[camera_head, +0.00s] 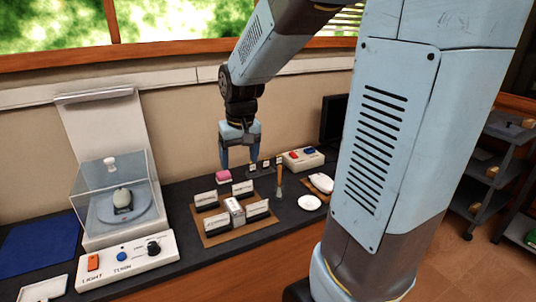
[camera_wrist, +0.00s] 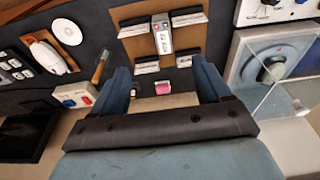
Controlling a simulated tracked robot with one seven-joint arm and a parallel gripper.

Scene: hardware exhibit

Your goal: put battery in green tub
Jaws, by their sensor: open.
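My gripper (camera_head: 239,160) is open and empty, pointing down above the back of the dark counter. Its two blue fingers also show spread apart in the wrist view (camera_wrist: 162,72). I cannot make out a battery for certain in either view. A small silver box (camera_head: 235,211) with coloured marks on top stands in the middle of a brown board with white cards; it also shows in the wrist view (camera_wrist: 162,38). No green tub is clearly seen; a green patch (camera_head: 529,238) shows at the lower right edge, too cut off to tell what it is.
A pink block (camera_head: 224,174) lies below my gripper. A clear case (camera_head: 117,197) stands left on a control box (camera_head: 123,261). To the right are a brush (camera_head: 280,184), a white plate (camera_head: 309,202) and a switch box (camera_head: 302,160). Grey shelves (camera_head: 487,172) stand far right.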

